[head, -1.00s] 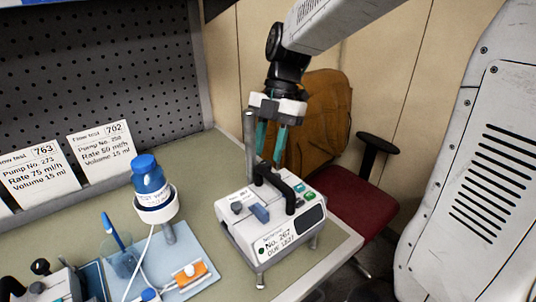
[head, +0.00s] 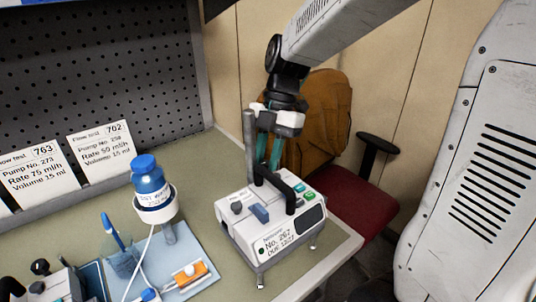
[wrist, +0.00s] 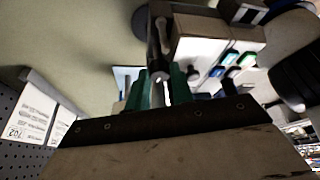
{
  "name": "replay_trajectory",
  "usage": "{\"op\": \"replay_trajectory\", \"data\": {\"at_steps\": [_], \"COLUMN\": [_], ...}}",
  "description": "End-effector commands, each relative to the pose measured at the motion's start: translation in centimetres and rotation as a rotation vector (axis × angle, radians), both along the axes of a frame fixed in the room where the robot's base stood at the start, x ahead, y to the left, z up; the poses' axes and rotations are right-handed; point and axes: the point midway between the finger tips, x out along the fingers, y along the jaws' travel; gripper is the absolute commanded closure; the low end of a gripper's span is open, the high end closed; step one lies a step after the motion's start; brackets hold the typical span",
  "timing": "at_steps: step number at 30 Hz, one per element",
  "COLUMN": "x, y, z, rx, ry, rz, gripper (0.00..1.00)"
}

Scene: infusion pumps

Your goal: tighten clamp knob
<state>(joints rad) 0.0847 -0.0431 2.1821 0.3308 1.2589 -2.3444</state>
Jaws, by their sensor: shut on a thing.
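The white pump (head: 270,222) labelled No. 267 stands on the bench with a black handle (head: 282,185) on top. A grey pole (head: 250,146) rises at its back. My gripper (head: 267,168) points down behind the handle, close beside the pole, with its teal fingers low at the pump's back. In the wrist view my gripper (wrist: 160,88) has its green fingers close around a small part at the pole clamp, by the grey pole (wrist: 155,45). The clamp knob itself is mostly hidden between the fingers.
A blue-capped bottle (head: 149,178) in a holder stands left of the pump. A light blue tray (head: 197,250) holds an orange-and-white item. Flow-test cards (head: 101,150) lean on the pegboard. A red chair (head: 350,205) with a brown bag is beyond the bench edge.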

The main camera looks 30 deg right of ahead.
Motion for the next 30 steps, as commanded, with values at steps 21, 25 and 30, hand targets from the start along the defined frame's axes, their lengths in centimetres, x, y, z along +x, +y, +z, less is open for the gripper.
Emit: {"op": "replay_trajectory", "data": {"at_steps": [21, 25, 30], "x": [-0.46, -0.56, -0.62], "y": [-0.14, -0.1, -0.09], "z": [0.07, 0.08, 0.09], "rx": [0.0, 0.001, 0.001], "ry": [-0.003, -0.002, -0.003], "rz": [-0.581, -0.698, -0.831], "gripper": [1.0, 1.0, 1.0]}}
